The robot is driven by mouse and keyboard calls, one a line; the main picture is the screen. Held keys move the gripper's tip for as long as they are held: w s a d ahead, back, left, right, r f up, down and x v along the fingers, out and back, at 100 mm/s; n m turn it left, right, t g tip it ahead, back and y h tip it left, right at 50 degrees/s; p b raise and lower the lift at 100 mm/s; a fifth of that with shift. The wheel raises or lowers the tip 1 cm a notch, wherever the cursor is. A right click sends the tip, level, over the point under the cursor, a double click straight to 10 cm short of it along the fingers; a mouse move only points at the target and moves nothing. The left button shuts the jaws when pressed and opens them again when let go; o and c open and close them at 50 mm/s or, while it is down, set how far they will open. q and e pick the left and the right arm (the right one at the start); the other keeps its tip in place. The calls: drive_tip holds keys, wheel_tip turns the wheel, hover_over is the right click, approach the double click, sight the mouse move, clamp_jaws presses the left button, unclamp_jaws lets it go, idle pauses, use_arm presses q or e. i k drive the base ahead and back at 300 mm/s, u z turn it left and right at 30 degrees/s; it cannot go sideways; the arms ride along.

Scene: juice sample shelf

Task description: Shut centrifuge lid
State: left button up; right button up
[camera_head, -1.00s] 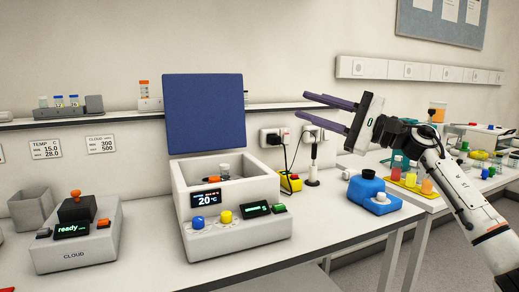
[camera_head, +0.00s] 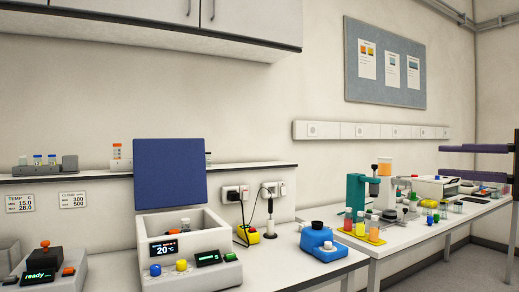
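The centrifuge (camera_head: 215,239) is a white box with a display reading 20 °C, at the lower left on the bench. Its dark blue lid (camera_head: 170,172) stands upright at the back, so the box is open. A rotor knob (camera_head: 185,225) shows inside; the rest of the interior is hidden by the front wall. My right gripper (camera_head: 441,161) shows only as two purple fingers at the right edge. They are parallel, apart and empty, pointing left, far to the right of the lid. My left gripper is out of view.
A device reading "ready" (camera_head: 40,274) stands left of the centrifuge. A blue device (camera_head: 320,240) stands to the right. A second bench holds colored sample jars (camera_head: 360,225) and a teal instrument (camera_head: 354,193). A shelf (camera_head: 80,178) runs behind.

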sight(168, 173)
drive_tip(key=z, duration=0.7)
drive_tip(key=i, duration=2.6)
drive_tip(key=u, duration=3.1)
